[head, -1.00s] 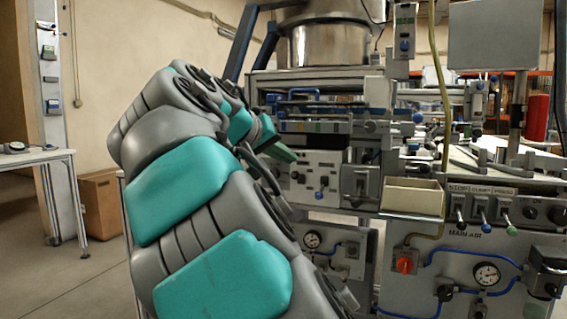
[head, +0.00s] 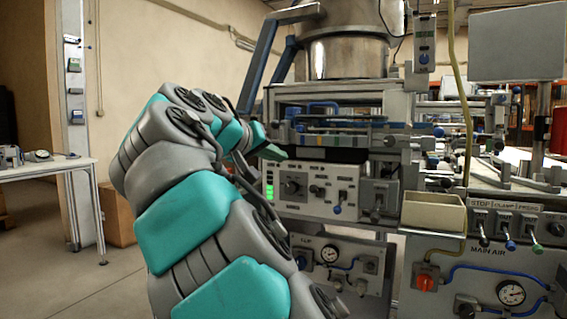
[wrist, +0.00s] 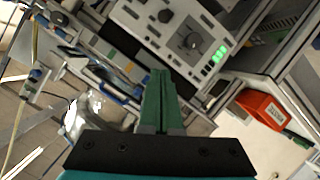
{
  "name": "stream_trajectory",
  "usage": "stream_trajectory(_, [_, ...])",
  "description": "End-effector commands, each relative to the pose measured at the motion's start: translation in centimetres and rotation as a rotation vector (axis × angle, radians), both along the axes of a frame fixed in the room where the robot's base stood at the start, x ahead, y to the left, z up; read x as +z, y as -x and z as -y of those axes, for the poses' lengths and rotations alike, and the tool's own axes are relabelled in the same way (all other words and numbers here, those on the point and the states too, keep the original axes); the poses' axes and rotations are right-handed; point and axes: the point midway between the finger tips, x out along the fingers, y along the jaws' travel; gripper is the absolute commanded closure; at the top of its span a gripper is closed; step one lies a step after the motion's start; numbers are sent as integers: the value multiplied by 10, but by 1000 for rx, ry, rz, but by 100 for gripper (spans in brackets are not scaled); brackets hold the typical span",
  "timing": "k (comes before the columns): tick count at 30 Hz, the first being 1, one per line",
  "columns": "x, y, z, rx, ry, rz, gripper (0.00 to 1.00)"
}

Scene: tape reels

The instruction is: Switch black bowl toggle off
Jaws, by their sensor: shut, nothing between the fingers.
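My gripper (head: 276,152) is shut and empty, in front of the upper left part of a white control panel (head: 318,204). In the wrist view its green fingers (wrist: 161,88) are pressed together, with the panel (wrist: 205,25) beyond them. The panel has a black dial (head: 292,187), lit green bars (head: 269,187) and a lever with a blue tip (head: 338,208). I cannot read which control is the black bowl toggle. The fingers appear apart from the panel's controls. A large metal bowl (head: 347,55) stands above.
A beige bin (head: 433,212) sits right of the panel. Several levers line the stop, clamp and press strip (head: 507,222). A red knob (head: 425,283) and gauge (head: 511,293) are below. A side table (head: 45,170) stands left, with open floor between.

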Motion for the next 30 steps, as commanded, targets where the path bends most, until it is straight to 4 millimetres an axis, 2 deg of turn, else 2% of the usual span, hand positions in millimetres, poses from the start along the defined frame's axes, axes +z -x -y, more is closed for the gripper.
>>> stream_trajectory(13, [-29, -65, 49, -1, 1, -4, 100])
stream_trajectory(30, [-55, -50, 61, 2, 3, 0, 100])
